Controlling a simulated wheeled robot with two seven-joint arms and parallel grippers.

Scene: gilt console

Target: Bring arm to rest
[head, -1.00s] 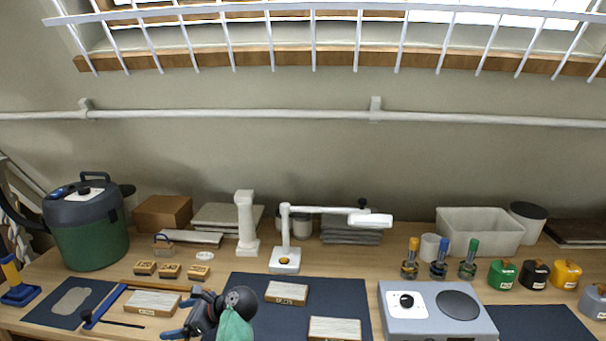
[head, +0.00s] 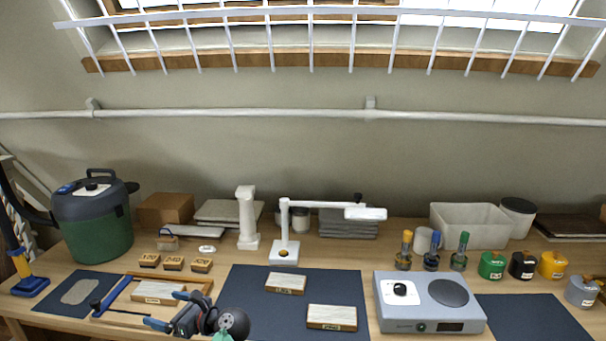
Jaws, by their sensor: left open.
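My left gripper (head: 168,310) is at the lower left of the head view. Its two blue-tipped fingers are spread apart, with nothing between them. It points left, just in front of a wooden block (head: 158,292) that sits by a wood-and-blue frame (head: 112,293). I cannot tell how far it is above the bench. My right gripper is not in view.
The wooden bench holds a dark mat (head: 255,290) with two labelled blocks (head: 285,284), a grey hotplate unit (head: 430,308), a white lamp (head: 284,250) and a green canister (head: 93,230). Several small pots and bottles stand at right. A dark mat (head: 530,314) at right is bare.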

